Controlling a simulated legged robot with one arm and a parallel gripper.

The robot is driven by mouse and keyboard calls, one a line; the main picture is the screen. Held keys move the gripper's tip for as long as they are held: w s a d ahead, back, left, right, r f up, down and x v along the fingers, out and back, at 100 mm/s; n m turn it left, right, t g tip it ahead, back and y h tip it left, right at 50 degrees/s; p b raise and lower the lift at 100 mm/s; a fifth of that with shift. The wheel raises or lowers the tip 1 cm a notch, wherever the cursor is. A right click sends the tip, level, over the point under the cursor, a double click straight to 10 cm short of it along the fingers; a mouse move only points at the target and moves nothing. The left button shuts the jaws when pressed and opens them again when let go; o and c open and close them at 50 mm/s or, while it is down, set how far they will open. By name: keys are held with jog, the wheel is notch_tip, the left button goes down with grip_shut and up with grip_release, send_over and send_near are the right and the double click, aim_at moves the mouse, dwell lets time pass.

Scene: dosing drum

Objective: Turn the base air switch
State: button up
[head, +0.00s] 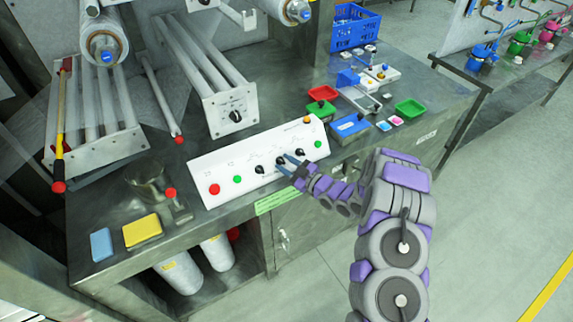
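A white sloped control panel (222,166) stands on the front of the metal bench. It carries a row of black rotary switches: a left one (259,169), a middle one (280,161) and a right one (300,153). Their labels are too small to read, so I cannot tell which is the base air switch. My gripper (283,159) reaches the panel from the lower right. Its two thin fingers look apart, with tips on either side of the middle switch. I cannot tell whether they touch it.
The panel also has a red button (214,189), a green button (237,179) and another green button (318,144). A separate box has a black knob (236,116) behind. Red (322,93) and green (409,108) trays lie right. A yellow sponge (142,229) lies front left.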

grip_shut()
jog(key=shift+s+a+f+m+t+h+p, duration=0.15)
jog(key=shift+m+t+h+p, duration=0.25)
jog(key=shift+m+t, duration=0.6)
jog(key=m+t+h, duration=0.1)
jog(key=m, duration=0.2)
jog(key=m+t+h+p, duration=0.1)
jog(key=m+h, duration=0.1)
jog(key=m, duration=0.1)
jog(key=shift+s+a+m+t, duration=0.15)
jog(key=shift+a+m+t, duration=0.05)
jog(key=shift+m+t, duration=0.2)
jog(key=m+h, duration=0.1)
jog(key=m+t+h, duration=0.1)
jog(key=m, duration=0.1)
jog(key=shift+s+a+m+h, duration=0.1)
jog(key=shift+s+m+h, duration=0.05)
jog(key=shift+m+h, duration=0.15)
jog(key=shift+m+t+h+b, duration=0.3)
jog(key=shift+m+h+b, duration=0.55)
jog(key=shift+m+h, duration=0.9)
jog(key=shift+r+m, duration=0.25)
jog(key=shift+m, duration=0.4)
